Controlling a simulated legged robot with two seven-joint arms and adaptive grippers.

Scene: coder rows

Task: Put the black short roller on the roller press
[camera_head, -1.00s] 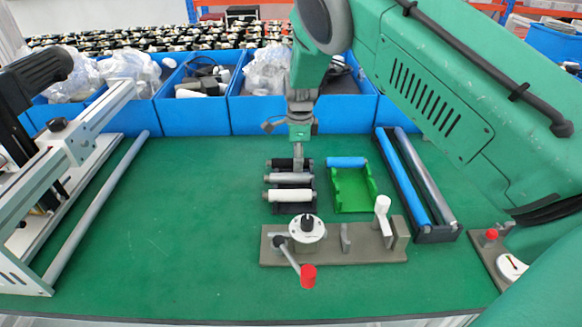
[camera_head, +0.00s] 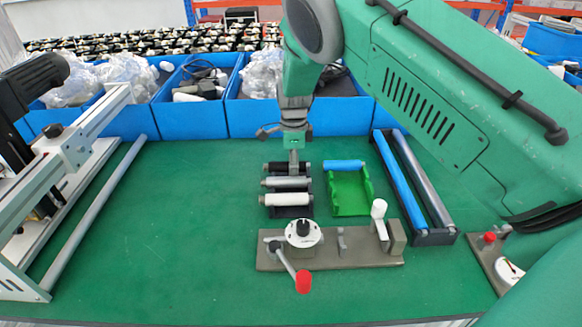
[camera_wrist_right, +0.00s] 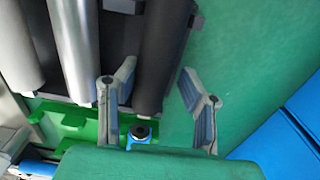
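The black short roller (camera_head: 273,167) lies at the back of a dark rack (camera_head: 291,212), behind a silver roller (camera_head: 287,182) and a white roller (camera_head: 287,200). My right gripper (camera_head: 294,168) points down at the black roller and hides its middle. In the right wrist view, my right gripper (camera_wrist_right: 158,95) is open, with one finger on each side of the black roller (camera_wrist_right: 162,55). Contact cannot be told. I cannot tell for sure which device is the roller press; a brown-based fixture (camera_head: 335,254) with a red-knobbed lever stands in front of the rack. My left gripper is not in view.
A green cradle (camera_head: 350,197) with a blue roller (camera_head: 344,164) stands right of the rack. A black frame (camera_head: 438,238) holds two long rollers. A white-framed machine (camera_head: 85,150) stands at the left. Blue bins (camera_head: 190,118) line the back. The mat's left middle is clear.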

